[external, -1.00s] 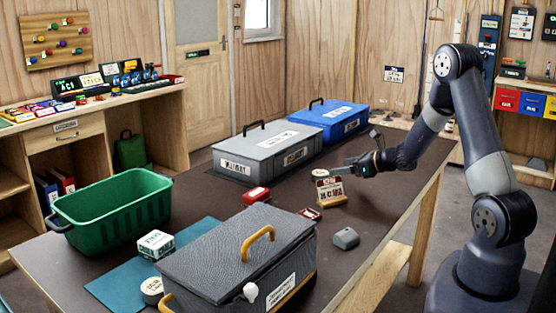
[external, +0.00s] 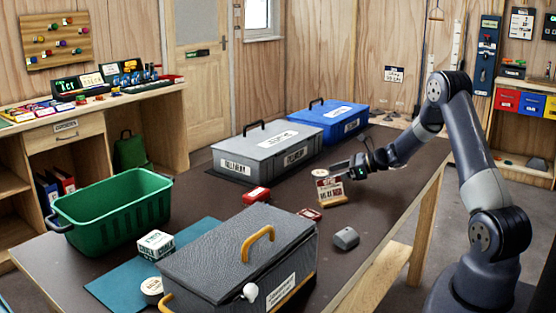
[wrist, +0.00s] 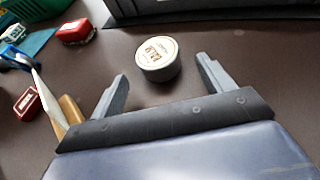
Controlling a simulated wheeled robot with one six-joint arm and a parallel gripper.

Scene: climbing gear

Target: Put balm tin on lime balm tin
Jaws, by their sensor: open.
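A round tin (wrist: 158,58) with a cream lid and brown print lies flat on the table. In the wrist view it sits between and just beyond the tips of my gripper (wrist: 161,67), which is open and empty. In the external view my gripper (external: 338,169) is low, beside this tin (external: 320,173) and behind the small wooden sign. A second round tin (external: 152,287) with a pale lid lies on the teal mat at front left, partly hidden by the grey case. I cannot tell from colour which tin is the lime one.
A wooden sign stand (external: 332,192) stands close to my gripper. Red boxes (external: 257,194), a grey object (external: 345,238), a green crate (external: 118,210), a white-green box (external: 156,244), a front grey case (external: 235,262) and back grey and blue cases (external: 270,152) occupy the table.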

